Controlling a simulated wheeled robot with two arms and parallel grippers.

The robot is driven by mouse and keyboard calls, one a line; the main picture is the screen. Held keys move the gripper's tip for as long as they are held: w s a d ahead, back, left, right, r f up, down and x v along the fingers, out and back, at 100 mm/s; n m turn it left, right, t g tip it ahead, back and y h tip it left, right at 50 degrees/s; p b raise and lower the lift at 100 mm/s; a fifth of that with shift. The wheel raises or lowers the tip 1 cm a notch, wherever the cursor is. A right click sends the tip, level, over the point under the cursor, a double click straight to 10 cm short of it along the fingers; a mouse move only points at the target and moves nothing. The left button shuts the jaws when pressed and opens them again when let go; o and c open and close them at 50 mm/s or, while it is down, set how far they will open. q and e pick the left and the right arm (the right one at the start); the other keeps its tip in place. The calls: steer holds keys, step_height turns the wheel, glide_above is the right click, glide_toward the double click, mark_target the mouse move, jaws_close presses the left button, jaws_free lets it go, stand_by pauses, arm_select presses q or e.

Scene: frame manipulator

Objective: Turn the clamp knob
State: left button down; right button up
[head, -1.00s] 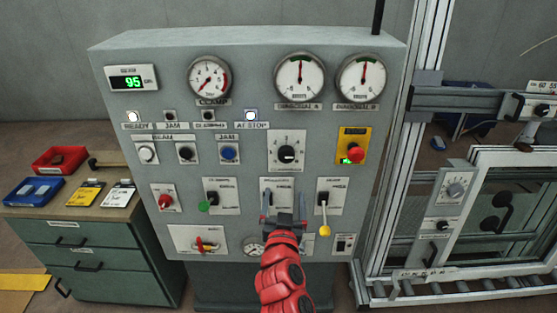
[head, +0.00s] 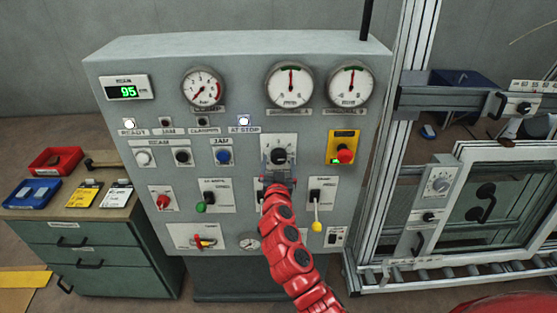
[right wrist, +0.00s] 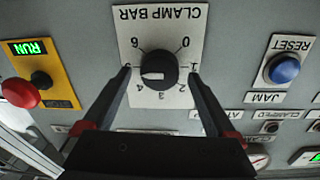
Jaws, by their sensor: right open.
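The clamp knob (head: 279,156) is a round black dial on a white plate in the middle of the grey panel. In the right wrist view the plate appears upside down, reading CLAMP BAR, with the knob (right wrist: 158,68) at its centre. The knob's white mark is toward the left there, near the 4. My right gripper (head: 279,180) is open and just below the knob in the head view. In the wrist view its fingertips (right wrist: 160,72) show one on each side of the knob. I cannot tell whether they reach around it. My left gripper is out of view.
A red stop button (head: 344,155) on a yellow plate is right of the knob, and a blue reset button (head: 223,156) is left of it. Levers (head: 316,210) stick out below. A framed window (head: 490,215) stands at the right, and a drawer cabinet (head: 85,250) at the left.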

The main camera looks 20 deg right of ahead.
steer(key=shift+w+d, duration=0.1)
steer(key=shift+w, duration=0.1)
steer(key=c, duration=1.4)
steer(key=shift+f, duration=0.1)
